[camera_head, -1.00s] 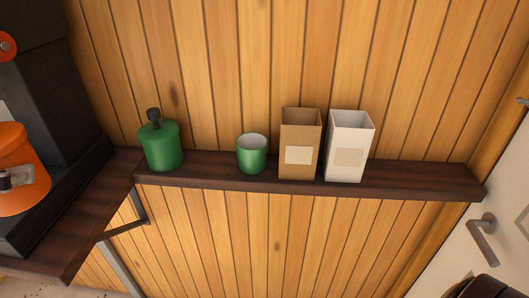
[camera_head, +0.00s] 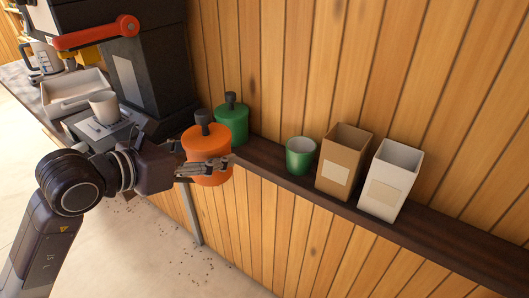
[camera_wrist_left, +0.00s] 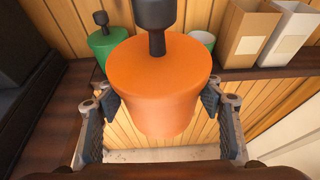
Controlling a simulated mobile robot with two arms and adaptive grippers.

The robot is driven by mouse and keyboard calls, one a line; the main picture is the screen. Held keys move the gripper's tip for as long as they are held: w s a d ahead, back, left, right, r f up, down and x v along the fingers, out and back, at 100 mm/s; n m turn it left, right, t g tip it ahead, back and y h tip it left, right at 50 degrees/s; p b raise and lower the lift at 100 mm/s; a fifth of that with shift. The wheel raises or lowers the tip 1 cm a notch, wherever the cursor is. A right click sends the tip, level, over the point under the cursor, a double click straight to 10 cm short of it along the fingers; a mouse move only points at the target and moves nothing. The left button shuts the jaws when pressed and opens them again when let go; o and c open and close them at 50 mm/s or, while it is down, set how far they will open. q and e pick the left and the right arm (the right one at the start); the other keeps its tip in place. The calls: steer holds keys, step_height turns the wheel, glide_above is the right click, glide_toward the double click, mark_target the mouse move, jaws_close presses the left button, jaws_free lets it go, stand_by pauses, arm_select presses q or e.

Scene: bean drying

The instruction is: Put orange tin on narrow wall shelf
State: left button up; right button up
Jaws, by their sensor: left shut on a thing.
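The orange tin (camera_head: 207,141), with a dark knob on its lid, is held in my left gripper (camera_head: 205,168) in the head view. In the left wrist view the tin (camera_wrist_left: 158,80) sits upright between the two finger pads of the left gripper (camera_wrist_left: 165,115). The narrow wall shelf (camera_head: 440,232) is a dark wooden board along the panelled wall. The tin is in front of the shelf's left end and overlaps the green tin in the head view. I cannot tell whether it touches the shelf. My right gripper is in neither view.
On the shelf stand a green tin (camera_head: 232,119), a green cup (camera_head: 300,155), a brown paper bag (camera_head: 344,163) and a white bag (camera_head: 391,180). The shelf right of the white bag is clear. A dark machine (camera_head: 130,60) with an orange lever stands at the left.

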arm_select(q)
steer(key=shift+w+d+r, duration=0.1)
steer(key=shift+w, duration=0.05)
steer(key=w+d+p, duration=0.8)
steer(key=w+d, duration=0.3)
steer(key=w, duration=0.5)
steer(key=f+p, duration=0.1)
steer(key=f, duration=0.1)
steer(key=f+p, duration=0.1)
steer(key=f, duration=0.1)
steer(key=f+p, duration=0.1)
steer(key=f, duration=0.1)
steer(key=shift+s+d+f, duration=0.15)
steer(key=shift+s+f, duration=0.1)
steer(key=shift+w+d+f+p, duration=0.15)
steer(key=shift+w+p, duration=0.05)
steer(key=shift+p, duration=0.2)
steer(key=shift+f, duration=0.25)
